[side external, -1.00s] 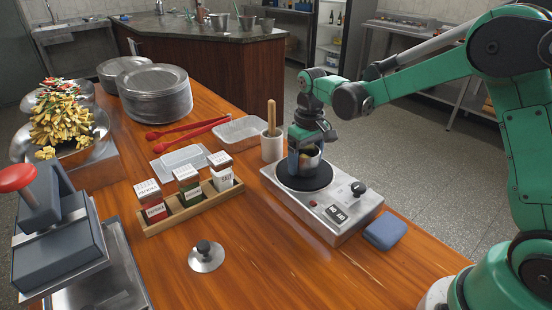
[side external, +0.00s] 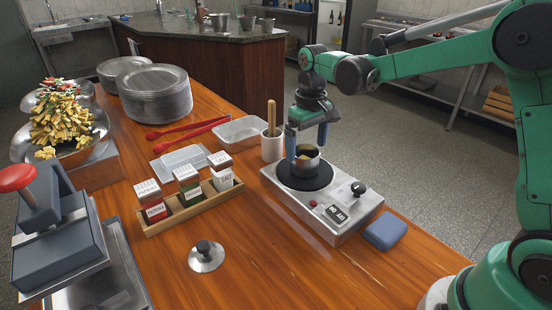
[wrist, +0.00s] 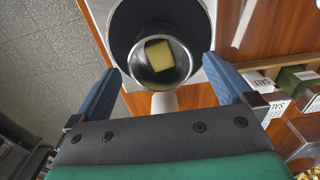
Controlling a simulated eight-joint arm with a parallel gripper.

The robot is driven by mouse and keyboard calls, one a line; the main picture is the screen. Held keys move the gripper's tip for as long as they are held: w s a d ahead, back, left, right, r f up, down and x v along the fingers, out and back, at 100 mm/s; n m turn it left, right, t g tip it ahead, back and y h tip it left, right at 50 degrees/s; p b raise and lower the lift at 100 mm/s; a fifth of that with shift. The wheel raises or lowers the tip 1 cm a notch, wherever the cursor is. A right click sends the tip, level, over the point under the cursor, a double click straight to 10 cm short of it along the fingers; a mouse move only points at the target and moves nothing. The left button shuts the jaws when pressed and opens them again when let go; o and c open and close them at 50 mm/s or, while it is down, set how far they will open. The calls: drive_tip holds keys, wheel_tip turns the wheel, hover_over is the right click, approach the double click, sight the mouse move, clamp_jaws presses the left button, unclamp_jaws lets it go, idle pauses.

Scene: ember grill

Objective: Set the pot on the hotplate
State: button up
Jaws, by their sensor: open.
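The small metal pot (side external: 307,156) stands upright on the black round plate of the hotplate (side external: 328,222). In the wrist view the open fingers of my gripper (wrist: 168,85) are on either side of the pot's near end, with gaps visible. The pot lid (side external: 206,257) lies on the table.
A white crock with a pestle (side external: 271,146) stands close behind the hotplate. A spice rack (side external: 190,207) is to its left, and a blue sponge (side external: 385,234) lies to its right. The table front is clear around the lid.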

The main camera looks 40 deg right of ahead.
wheel_tip(320, 180, up, 7)
drive_tip(key=s+a+f+t, duration=0.1)
drive_tip(key=s+t, duration=0.2)
drive_tip(key=s, duration=0.3)
drive_tip(key=s+a+f+t, duration=0.1)
drive_tip(key=s+a+t, duration=0.1)
drive_tip(key=s+t, duration=0.2)
drive_tip(key=shift+s+a+f, duration=0.25)
drive_tip(key=shift+s+f, duration=0.15)
drive_tip(key=shift+s, duration=0.7)
